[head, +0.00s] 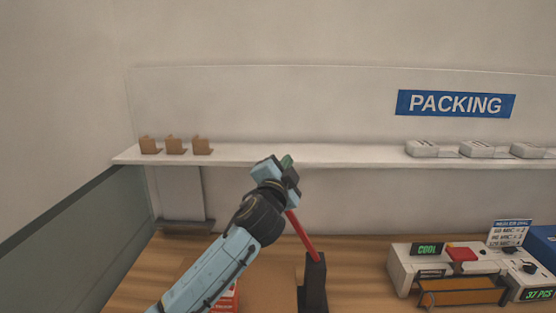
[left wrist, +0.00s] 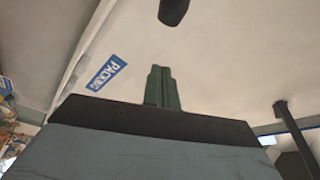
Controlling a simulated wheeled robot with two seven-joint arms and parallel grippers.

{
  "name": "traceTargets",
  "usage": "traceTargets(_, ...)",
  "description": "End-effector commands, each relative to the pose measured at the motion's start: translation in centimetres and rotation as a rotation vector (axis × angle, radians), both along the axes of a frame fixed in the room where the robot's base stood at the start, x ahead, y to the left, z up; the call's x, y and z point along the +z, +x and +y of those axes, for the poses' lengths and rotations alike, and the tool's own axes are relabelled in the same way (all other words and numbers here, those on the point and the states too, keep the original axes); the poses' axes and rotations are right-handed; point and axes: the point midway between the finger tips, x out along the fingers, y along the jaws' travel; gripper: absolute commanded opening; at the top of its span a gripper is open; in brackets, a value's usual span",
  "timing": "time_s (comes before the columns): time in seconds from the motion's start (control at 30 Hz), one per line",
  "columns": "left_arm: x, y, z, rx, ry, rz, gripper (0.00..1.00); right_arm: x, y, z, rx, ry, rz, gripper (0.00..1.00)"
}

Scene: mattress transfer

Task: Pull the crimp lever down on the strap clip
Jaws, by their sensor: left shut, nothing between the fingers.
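A red lever (head: 302,236) rises at a slant, up and to the left, from a dark upright stand (head: 313,285) on the wooden table. My left gripper (head: 287,161) is at the lever's upper end, which is hidden behind it; I cannot tell if they touch. In the left wrist view its green fingers (left wrist: 162,88) are together with nothing between them. The strap clip cannot be made out. My right gripper is not in view.
A white shelf (head: 300,153) runs along the wall behind, with brown brackets (head: 175,146) and white packs (head: 482,149) on it. A white machine (head: 399,268) stands at right on the table (head: 365,250). A red and white box (head: 228,298) is partly behind my left arm.

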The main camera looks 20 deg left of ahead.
Motion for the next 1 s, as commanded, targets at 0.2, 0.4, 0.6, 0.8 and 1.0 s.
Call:
traceTargets(0.2,0.7,3.4,0.1,0.000,0.000,0.000,0.00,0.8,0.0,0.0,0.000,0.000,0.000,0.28)
traceTargets(0.4,0.7,5.5,0.5,0.001,0.002,0.003,0.00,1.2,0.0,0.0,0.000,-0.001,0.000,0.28)
traceTargets(0.6,-0.8,4.6,2.7,0.000,0.001,0.001,0.00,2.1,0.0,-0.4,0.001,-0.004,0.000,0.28)
traceTargets(0.8,-1.3,4.3,3.3,-0.003,-0.002,0.000,0.00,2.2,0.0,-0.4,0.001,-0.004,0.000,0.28)
traceTargets(1.0,-1.4,4.3,3.3,-0.002,-0.002,0.000,0.00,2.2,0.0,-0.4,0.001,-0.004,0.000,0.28)
